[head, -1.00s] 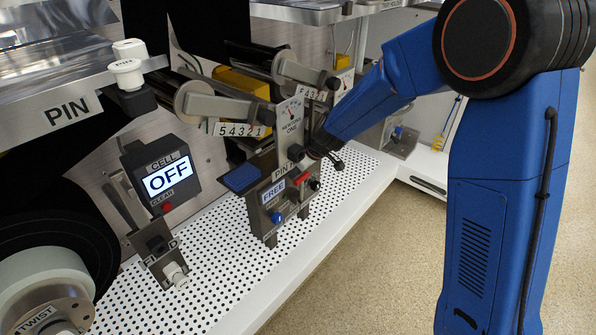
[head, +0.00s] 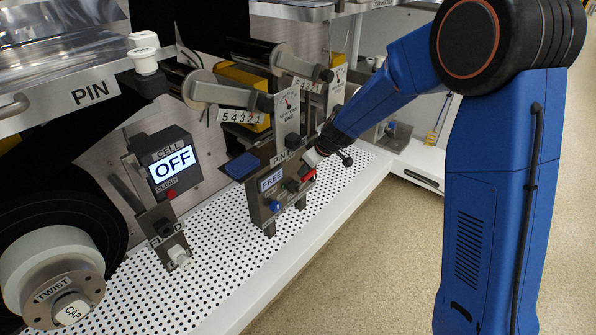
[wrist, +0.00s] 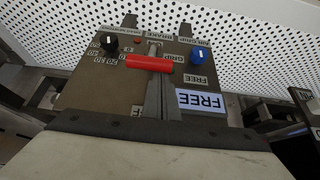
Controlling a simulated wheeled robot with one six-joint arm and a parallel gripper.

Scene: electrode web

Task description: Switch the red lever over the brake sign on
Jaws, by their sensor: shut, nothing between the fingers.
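The red lever (head: 308,175) is a short red bar on the front of a dark metal panel (head: 258,205). In the wrist view the red lever (wrist: 150,63) lies crosswise over a grey upright strip, just below the brake sign (wrist: 144,36), which appears upside down. A lit display reads FREE (head: 271,180), and it also shows in the wrist view (wrist: 201,101). My gripper (head: 312,158) is shut and empty, close above the red lever. I cannot tell whether they touch.
A blue knob (wrist: 198,54) and a black knob (wrist: 109,43) sit either side of the lever. A display reading OFF (head: 173,164) stands left. The perforated white deck (head: 222,235) around is mostly bare.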

